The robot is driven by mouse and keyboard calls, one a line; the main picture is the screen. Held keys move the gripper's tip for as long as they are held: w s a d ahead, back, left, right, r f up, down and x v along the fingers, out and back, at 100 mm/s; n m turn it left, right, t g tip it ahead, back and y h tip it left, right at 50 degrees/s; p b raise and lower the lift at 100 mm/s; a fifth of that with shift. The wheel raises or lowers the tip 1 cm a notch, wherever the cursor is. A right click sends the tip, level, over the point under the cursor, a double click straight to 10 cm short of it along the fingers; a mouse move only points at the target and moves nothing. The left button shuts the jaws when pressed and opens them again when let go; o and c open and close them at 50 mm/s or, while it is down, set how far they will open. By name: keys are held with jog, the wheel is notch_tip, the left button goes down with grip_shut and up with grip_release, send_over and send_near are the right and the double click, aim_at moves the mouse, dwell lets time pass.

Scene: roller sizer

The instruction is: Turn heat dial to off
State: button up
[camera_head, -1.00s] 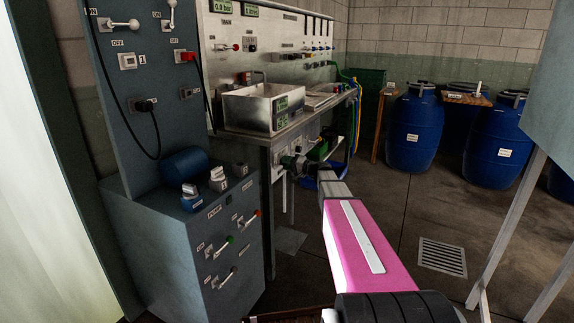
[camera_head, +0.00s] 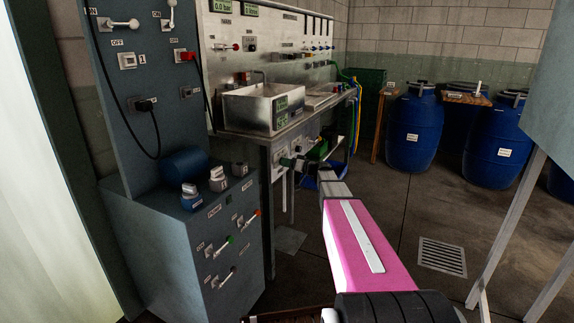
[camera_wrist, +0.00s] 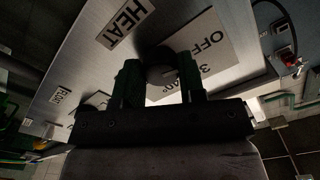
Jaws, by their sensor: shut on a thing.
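The heat dial (camera_wrist: 160,68) is a dark round knob between my gripper's two fingers in the wrist view. My gripper (camera_wrist: 160,80) is shut on it. A HEAT label (camera_wrist: 124,24) is above it to the left. A pale scale plate marked OFF (camera_wrist: 212,48) is beside it to the right, partly covered by the knob and a finger.
A metal bench (camera_head: 262,139) with a steel scale box (camera_head: 247,108) stands above my gripper. A grey control cabinet (camera_head: 190,245) with levers and knobs is at left. Blue barrels (camera_head: 412,132) stand at back right. The floor around the drain grate (camera_head: 442,257) is clear.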

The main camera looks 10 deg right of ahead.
jog(key=shift+s, duration=0.1)
dwell(0.4)
jog(key=o, duration=0.9)
jog(key=shift+o, duration=0.2)
jog(key=shift+d, duration=0.1)
jog(key=v, duration=1)
jog(key=shift+s+d, duration=0.2)
jog(key=shift+d, duration=0.05)
jog(key=shift+a+f, duration=0.1)
